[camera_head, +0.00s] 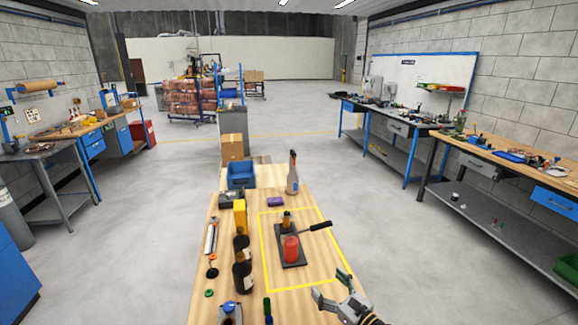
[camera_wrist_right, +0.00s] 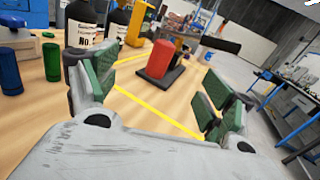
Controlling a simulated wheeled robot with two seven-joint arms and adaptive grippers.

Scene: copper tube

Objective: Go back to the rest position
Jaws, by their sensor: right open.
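My right gripper (camera_head: 334,294) is open and empty at the lower right of the workbench (camera_head: 262,307) in the head view, near the front right corner of the yellow outline. Its two green-padded fingers (camera_wrist_right: 160,95) are spread wide in the right wrist view, with nothing between them up close. Beyond them stands a red cylinder (camera_head: 291,249) on a dark base plate (camera_head: 286,259) with a black-handled lever (camera_head: 318,226). The red cylinder also shows in the right wrist view (camera_wrist_right: 160,59), apart from the fingers. My left gripper does not show.
Dark bottles (camera_head: 242,277) stand left of the yellow outline. A spray bottle (camera_head: 292,174), a blue bin (camera_head: 241,175) and a purple block (camera_head: 276,202) are farther back.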

